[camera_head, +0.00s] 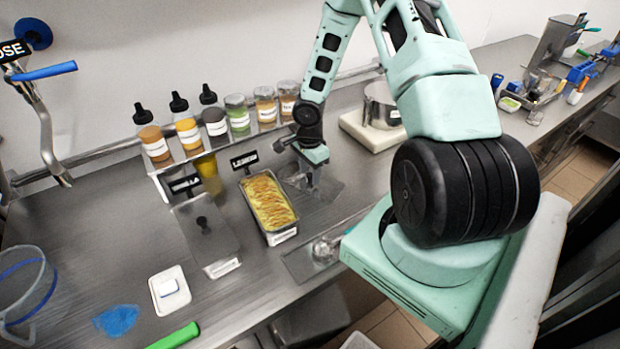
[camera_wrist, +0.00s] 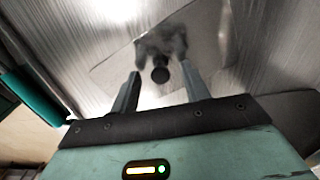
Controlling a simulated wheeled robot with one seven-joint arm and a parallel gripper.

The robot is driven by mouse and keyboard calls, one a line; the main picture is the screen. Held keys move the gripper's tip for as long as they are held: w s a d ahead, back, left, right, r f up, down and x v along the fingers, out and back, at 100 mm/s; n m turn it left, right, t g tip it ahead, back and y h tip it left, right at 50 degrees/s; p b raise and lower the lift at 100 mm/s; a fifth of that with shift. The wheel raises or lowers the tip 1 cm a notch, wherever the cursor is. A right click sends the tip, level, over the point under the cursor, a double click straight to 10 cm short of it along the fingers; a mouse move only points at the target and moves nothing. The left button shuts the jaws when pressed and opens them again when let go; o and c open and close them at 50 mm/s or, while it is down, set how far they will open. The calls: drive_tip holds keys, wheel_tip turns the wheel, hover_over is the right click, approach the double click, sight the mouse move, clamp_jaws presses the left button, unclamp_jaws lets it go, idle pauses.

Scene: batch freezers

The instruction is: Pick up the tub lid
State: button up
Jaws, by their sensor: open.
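A flat grey metal lid (camera_head: 326,191) lies to the right of the tub of yellow food (camera_head: 268,203) in the head view. My gripper (camera_head: 307,183) points down over this lid and hides part of it. In the wrist view the lid (camera_wrist: 110,70) shows as a shiny plate with a round black knob (camera_wrist: 160,75). My gripper (camera_wrist: 161,72) is open, with one finger on each side of the knob. I cannot tell whether the fingers touch it. A second tub to the left is covered by a similar lid (camera_head: 203,238) with a dark knob.
Several sauce bottles and jars (camera_head: 187,125) stand on a rack behind the tubs. A white tray (camera_head: 170,291), a blue cloth (camera_head: 117,320) and a clear jug (camera_head: 25,290) are at the left. A steel pot (camera_head: 381,104) stands behind.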

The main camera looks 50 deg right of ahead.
drive_tip(key=shift+f, duration=0.3)
clamp_jaws()
drive_tip(key=shift+r, duration=0.1)
